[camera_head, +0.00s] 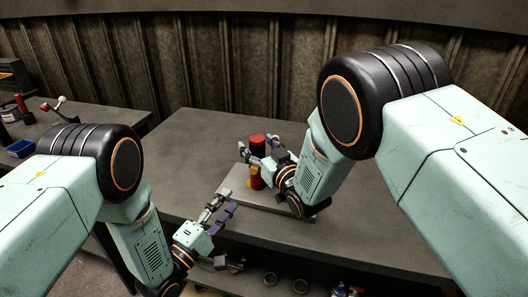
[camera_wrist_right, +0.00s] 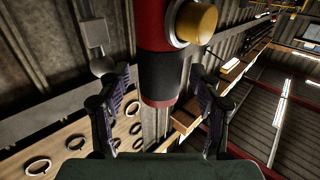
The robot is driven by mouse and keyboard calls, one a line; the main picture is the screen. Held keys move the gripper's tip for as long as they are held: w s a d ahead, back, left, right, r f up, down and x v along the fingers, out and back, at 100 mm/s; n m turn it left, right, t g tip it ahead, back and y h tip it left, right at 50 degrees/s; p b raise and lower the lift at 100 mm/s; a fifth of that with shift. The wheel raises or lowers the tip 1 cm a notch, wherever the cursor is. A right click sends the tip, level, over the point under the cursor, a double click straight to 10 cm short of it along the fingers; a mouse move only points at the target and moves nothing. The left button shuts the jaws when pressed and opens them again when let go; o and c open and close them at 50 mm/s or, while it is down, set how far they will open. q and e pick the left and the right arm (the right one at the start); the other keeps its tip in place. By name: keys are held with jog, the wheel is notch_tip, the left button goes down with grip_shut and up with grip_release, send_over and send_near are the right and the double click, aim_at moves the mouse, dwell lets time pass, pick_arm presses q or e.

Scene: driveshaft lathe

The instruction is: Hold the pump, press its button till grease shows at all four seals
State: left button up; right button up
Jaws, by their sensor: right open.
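The pump is a red and black cylinder (camera_wrist_right: 160,75) with a round yellow button (camera_wrist_right: 195,22) near the top of the right wrist view. In the head view its red body (camera_head: 258,142) stands upright beside my right gripper (camera_head: 263,156). My right gripper's two fingers also show in the right wrist view (camera_wrist_right: 160,110), spread apart on either side of the pump with gaps, so it is open. My left gripper (camera_head: 224,203) is lower and nearer, apart from the pump; its finger opening is too small to judge. I cannot make out grease or seals.
The grey workbench (camera_head: 190,135) is mostly bare left of the pump. A pale plate (camera_head: 238,181) lies by the pump. Several parts sit on a lower shelf (camera_head: 300,284). A side bench (camera_head: 38,128) holds a blue bin (camera_head: 20,148). Ringed holes line a tan panel (camera_wrist_right: 65,150).

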jog(key=shift+w+r, duration=0.1)
jog(key=shift+w, duration=0.05)
jog(key=shift+w+a, duration=0.15)
jog(key=shift+a, duration=0.05)
jog(key=shift+c, duration=0.8)
jog(key=shift+d, duration=0.15)
jog(key=c, duration=0.4)
grip_shut()
jog(key=shift+f, duration=0.3)
